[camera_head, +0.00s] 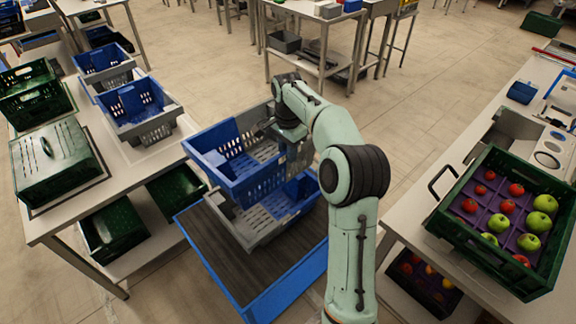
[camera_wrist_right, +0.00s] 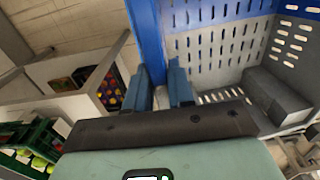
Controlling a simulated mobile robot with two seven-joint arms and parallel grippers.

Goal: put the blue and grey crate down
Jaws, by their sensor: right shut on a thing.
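The blue and grey crate (camera_head: 222,166) is above the conveyor, roughly level, with its blue walls to the left and near side. My right gripper (camera_head: 288,132) is shut on its right side wall; the wrist view shows the fingers (camera_wrist_right: 168,86) closed at the blue wall (camera_wrist_right: 148,35). A second blue and grey crate (camera_head: 247,232) sits on the dark belt of the conveyor (camera_head: 232,268), directly below the held one. The held crate overlaps it in the head view; I cannot tell whether they touch. My left gripper is not in view.
The left table (camera_head: 150,168) carries green crates (camera_head: 55,160) and more blue and grey crates (camera_head: 140,108). The right table (camera_head: 440,215) holds a green crate of apples (camera_head: 470,218). Bare belt shows in front of the lower crate.

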